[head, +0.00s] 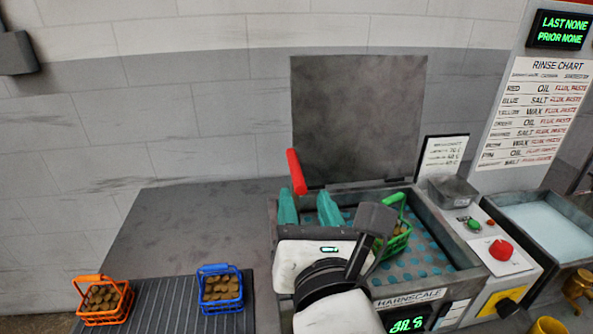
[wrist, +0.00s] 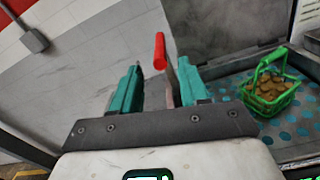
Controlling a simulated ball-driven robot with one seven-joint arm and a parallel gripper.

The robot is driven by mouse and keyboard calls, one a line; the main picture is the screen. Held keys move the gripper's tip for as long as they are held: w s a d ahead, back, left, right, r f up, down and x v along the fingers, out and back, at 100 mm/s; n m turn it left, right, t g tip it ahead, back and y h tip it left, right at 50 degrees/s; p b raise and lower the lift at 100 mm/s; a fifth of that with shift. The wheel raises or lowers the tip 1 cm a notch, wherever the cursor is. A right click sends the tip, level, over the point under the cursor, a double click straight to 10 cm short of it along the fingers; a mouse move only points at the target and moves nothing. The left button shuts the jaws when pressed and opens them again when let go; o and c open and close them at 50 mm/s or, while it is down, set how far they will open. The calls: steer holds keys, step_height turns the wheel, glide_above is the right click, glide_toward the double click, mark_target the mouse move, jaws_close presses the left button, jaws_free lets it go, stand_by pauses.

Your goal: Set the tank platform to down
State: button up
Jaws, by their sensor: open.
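The tank platform (head: 433,262) is a grey plate with teal round holes inside the open tank (head: 462,284); it also shows in the wrist view (wrist: 290,131). A green basket (head: 397,240) of brown pieces stands on it, also in the wrist view (wrist: 268,94). A lever with a red handle (head: 296,171) rises at the tank's left back side; the handle shows upright in the wrist view (wrist: 160,52). My gripper (head: 307,208) is open with teal fingers. In the wrist view the lever stands between the fingers (wrist: 155,88); contact cannot be told.
An orange basket (head: 104,301) and a blue basket (head: 220,288) stand on the ribbed mat (head: 165,301) at left. The raised lid (head: 358,118) stands behind the tank. A panel with a red knob (head: 501,250) and a second basin (head: 549,224) are at right.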

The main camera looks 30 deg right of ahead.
mark_target(297, 171)
steer(key=x, duration=0.7)
steer(key=shift+w+d+f, duration=0.1)
steer(key=shift+w, duration=0.2)
jaws_close()
steer(key=shift+f, duration=0.1)
